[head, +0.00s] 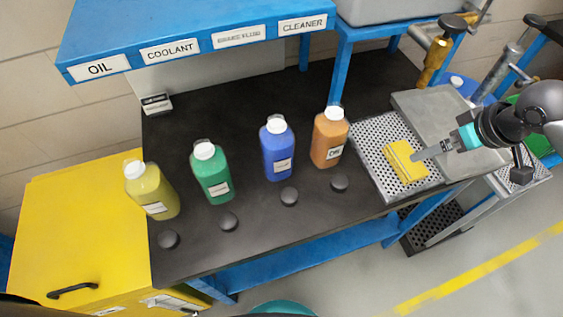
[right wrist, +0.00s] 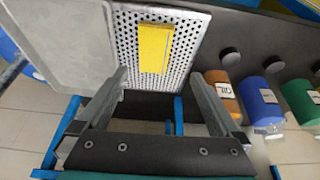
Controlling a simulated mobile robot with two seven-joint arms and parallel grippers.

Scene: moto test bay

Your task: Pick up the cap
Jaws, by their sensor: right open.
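Several round black caps lie on the dark bench top in a row in front of the bottles: one by the yellow bottle (head: 168,239), one by the green (head: 228,221), one by the blue (head: 289,196) and one by the orange (head: 340,182). Black caps also show in the right wrist view (right wrist: 230,56). The bottles wear white caps (head: 335,113). My right gripper (head: 415,156) is open and empty by the yellow block (head: 405,162), right of the caps. In the wrist view the block lies beyond its open fingers (right wrist: 159,78). My left gripper is out of view.
The yellow block sits on a perforated metal tray (head: 365,140) beside a grey plate (head: 430,105). Yellow (head: 152,192), green (head: 211,175), blue (head: 277,150) and orange (head: 329,140) bottles stand behind the caps. A blue labelled shelf (head: 200,25) overhangs the back. A yellow cabinet (head: 80,220) stands left.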

